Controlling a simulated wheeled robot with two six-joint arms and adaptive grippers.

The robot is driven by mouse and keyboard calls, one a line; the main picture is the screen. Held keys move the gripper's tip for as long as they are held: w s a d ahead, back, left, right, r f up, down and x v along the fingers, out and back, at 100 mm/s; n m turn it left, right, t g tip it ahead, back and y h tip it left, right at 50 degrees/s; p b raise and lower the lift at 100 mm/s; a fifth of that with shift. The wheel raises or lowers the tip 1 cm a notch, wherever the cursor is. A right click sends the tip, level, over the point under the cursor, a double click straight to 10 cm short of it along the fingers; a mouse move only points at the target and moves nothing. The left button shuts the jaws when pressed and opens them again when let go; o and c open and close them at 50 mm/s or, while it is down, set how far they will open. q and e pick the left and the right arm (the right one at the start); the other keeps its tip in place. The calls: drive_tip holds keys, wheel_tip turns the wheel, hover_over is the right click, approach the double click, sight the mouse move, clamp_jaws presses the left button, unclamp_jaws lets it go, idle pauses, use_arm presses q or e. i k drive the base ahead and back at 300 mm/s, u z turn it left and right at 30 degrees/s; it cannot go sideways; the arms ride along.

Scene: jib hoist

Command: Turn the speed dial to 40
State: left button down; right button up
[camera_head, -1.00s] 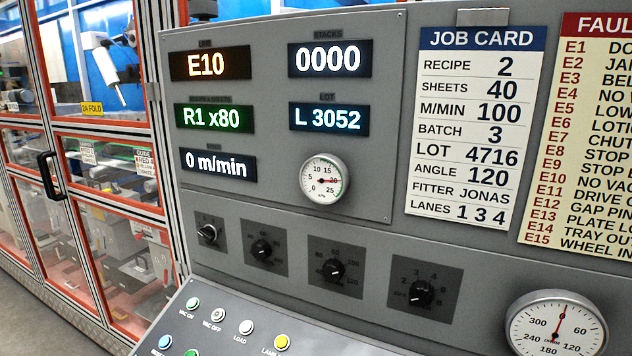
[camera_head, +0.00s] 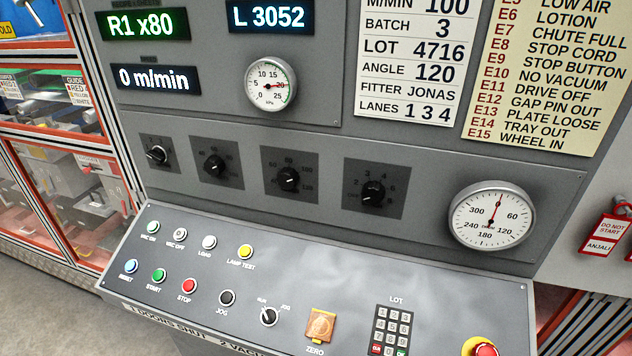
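A row of black dials sits on the grey panel. A small one (camera_head: 157,155) is at the left. Beside it is a dial (camera_head: 215,166) with a faint scale, then a dial (camera_head: 288,178) whose marks include 80 and 120, then a dial (camera_head: 371,195) marked with low numbers. Their captions are too dark to read, so I cannot tell which is the speed dial. The exact pointer settings are also unclear. The speed display (camera_head: 153,78) reads 0 m/min. Neither gripper is in view.
A red stop button (camera_head: 485,348) is partly cut off. A round degree gauge (camera_head: 492,216) is at right. A guarded machine stands left.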

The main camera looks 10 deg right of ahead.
sight(287, 178)
drive_tip(key=z, duration=1.1)
drive_tip(key=k, duration=0.5)
drive_tip(key=z, duration=0.55)
